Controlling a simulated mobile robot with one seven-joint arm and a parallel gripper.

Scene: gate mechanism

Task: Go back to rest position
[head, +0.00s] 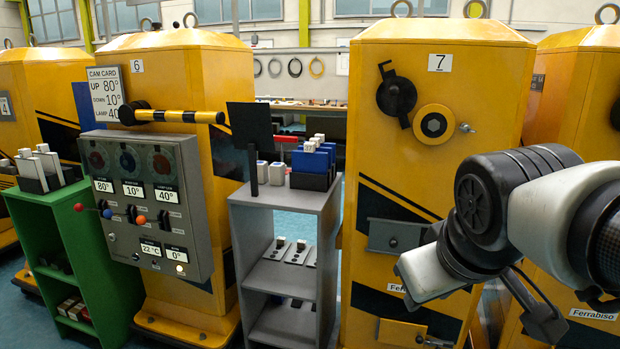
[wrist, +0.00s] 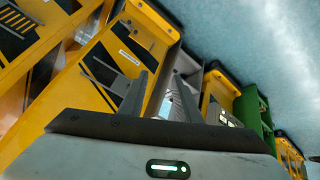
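My arm (head: 500,205) reaches in from the right in the head view, folded in front of the yellow gate cabinet numbered 7 (head: 440,90). My gripper's fingers cannot be made out clearly in the head view. In the wrist view my gripper (wrist: 160,88) shows two dark fingers standing apart with nothing held between them. The wrist view is tilted and looks past the fingers to yellow cabinets, a grey shelf and the blue floor (wrist: 240,35). No contact with a cabinet or shelf is visible.
Cabinet 6 (head: 200,80) carries a striped barrier arm (head: 180,116) and a grey control box (head: 140,195). A grey shelf (head: 255,210) with small blocks stands between the cabinets; a green shelf (head: 55,225) is at left. Another yellow cabinet stands behind my arm.

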